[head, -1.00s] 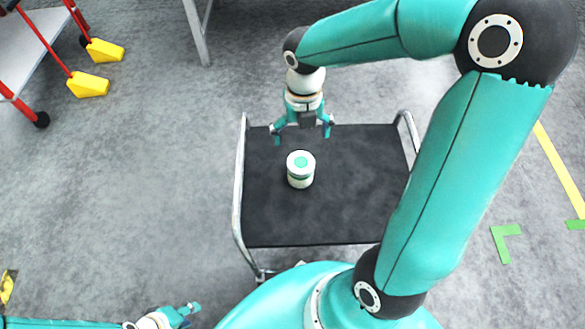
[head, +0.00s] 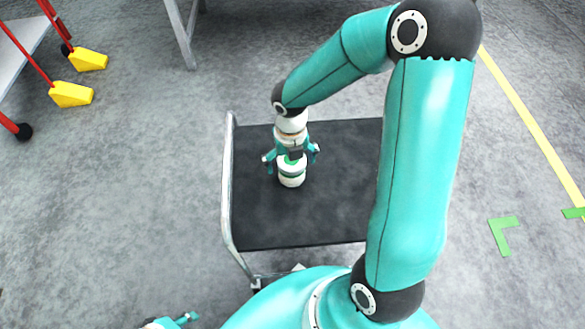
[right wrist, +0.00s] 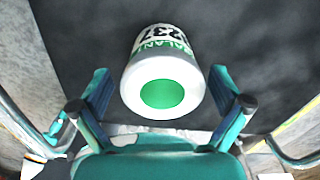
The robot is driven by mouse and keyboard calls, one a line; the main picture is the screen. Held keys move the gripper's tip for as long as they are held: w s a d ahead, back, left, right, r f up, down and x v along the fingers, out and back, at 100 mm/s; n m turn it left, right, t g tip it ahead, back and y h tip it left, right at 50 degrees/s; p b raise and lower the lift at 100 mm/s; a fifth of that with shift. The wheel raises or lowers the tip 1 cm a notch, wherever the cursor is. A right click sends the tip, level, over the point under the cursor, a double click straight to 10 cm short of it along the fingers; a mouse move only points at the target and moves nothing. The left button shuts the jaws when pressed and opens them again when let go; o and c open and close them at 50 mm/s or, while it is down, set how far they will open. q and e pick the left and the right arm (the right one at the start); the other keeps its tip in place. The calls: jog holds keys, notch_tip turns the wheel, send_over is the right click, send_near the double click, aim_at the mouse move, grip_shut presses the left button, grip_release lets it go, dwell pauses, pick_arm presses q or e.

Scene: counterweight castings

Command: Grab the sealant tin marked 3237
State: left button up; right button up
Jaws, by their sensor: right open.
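A white sealant tin (head: 291,176) with a green band and a green disc on its lid stands upright on the black cart deck in the head view. My right gripper (head: 291,157) is open, just above and behind the tin. In the wrist view its fingers (right wrist: 165,103) are spread wide on either side of the lid, apart from it. My left gripper (head: 187,318) shows only partly at the bottom edge, and its jaws are unclear.
The black cart deck (head: 290,222) is otherwise bare where visible, with a metal rail (head: 227,190) on its left. My right arm hides its right side. Yellow wedge-shaped feet (head: 71,94) of a red frame and a metal leg (head: 183,35) stand beyond.

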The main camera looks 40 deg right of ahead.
notch_tip(320, 180, down, 3)
jog(key=shift+d+f+b, duration=0.1)
jog(key=shift+f+b, duration=0.05)
jog(key=shift+b, duration=0.3)
jog(key=c, duration=1.3)
